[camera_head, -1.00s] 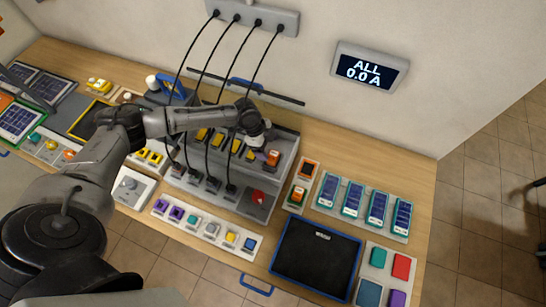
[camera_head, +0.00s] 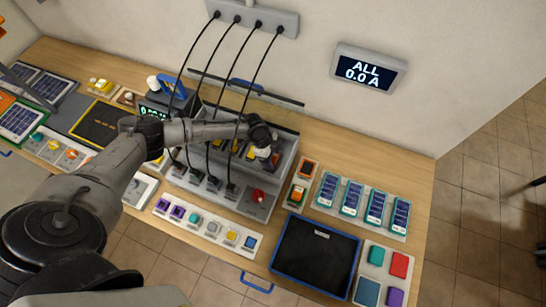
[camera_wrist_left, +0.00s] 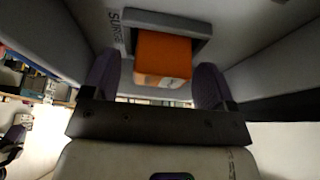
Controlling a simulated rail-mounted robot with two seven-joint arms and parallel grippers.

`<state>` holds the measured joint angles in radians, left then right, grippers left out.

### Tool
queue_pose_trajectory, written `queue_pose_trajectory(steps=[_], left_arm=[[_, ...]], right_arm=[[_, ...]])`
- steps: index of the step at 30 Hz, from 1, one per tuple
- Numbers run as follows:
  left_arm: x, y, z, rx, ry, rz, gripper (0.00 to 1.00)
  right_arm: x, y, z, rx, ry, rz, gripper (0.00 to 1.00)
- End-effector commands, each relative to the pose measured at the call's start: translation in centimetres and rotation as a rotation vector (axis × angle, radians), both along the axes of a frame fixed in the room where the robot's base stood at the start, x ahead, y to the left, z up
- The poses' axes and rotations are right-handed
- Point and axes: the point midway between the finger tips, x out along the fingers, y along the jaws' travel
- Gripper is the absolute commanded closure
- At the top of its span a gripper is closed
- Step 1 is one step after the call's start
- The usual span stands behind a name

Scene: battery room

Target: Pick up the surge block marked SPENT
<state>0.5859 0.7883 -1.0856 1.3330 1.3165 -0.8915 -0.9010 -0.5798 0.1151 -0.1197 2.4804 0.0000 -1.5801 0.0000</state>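An orange block (camera_wrist_left: 163,58) sits in a grey recess of the bench unit in the left wrist view, beside the printed word SURGE. I cannot read SPENT on it. My left gripper (camera_wrist_left: 158,85) has its two dark fingers apart, one on each side of the block. The fingers are not visibly closed on it. In the head view my left gripper (camera_head: 268,153) is over the right end of the unit (camera_head: 258,208), and it mostly hides the block. My right gripper is not in view.
Another orange-topped block (camera_head: 297,194) stands in a small holder right of the unit. Black cables (camera_head: 210,95) hang from the wall strip to the unit, close to my left arm. A black tray (camera_head: 315,255) lies empty at the front.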

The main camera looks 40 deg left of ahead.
Motion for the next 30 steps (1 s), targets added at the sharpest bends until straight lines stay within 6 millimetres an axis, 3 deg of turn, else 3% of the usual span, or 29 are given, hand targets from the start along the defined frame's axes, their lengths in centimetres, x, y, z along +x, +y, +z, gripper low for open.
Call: queue_pose_trajectory(steps=[2,16,25,30], left_arm=[[0.0,0.0,0.0,0.0,0.0,0.0,0.29],[0.0,0.0,0.1,0.0,0.0,0.0,0.74],[0.0,0.0,0.2,0.0,-0.002,-0.001,0.75],[0.1,0.0,1.2,-0.001,-0.002,-0.001,0.75]], right_arm=[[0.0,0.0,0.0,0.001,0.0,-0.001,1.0],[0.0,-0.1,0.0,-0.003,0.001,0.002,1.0],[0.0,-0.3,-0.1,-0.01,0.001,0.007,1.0],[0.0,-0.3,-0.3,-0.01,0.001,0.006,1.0]])
